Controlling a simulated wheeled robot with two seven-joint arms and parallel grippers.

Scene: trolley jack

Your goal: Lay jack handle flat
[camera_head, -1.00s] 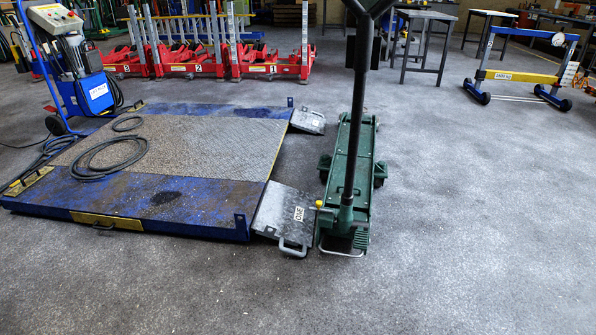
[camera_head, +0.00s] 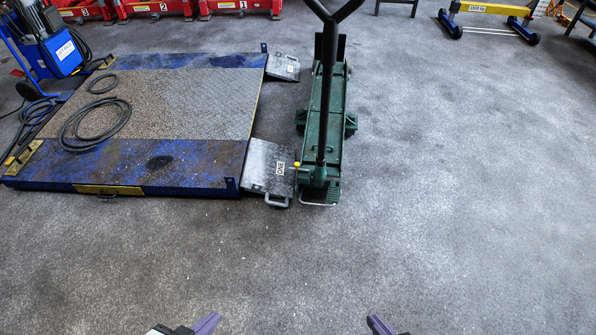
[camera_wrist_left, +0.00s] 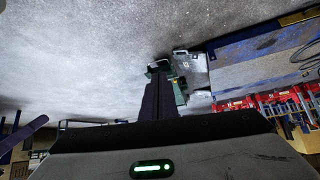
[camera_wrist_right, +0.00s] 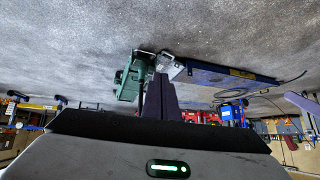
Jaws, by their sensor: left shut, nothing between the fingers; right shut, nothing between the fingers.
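The green trolley jack (camera_head: 323,135) stands on the floor right of the blue lift platform. Its black handle (camera_head: 326,85) stands upright from the jack's near end, with a forked top that runs out of the head view. The jack also shows in the left wrist view (camera_wrist_left: 179,91) and in the right wrist view (camera_wrist_right: 131,77), beyond the fingers.
The blue lift platform (camera_head: 205,165) with a grey ramp (camera_head: 268,168) lies close beside the jack on the left. A black hose (camera_head: 95,125) lies on it. A yellow and blue wheeled beam (camera_head: 490,9) stands far right. The floor in front and right is clear.

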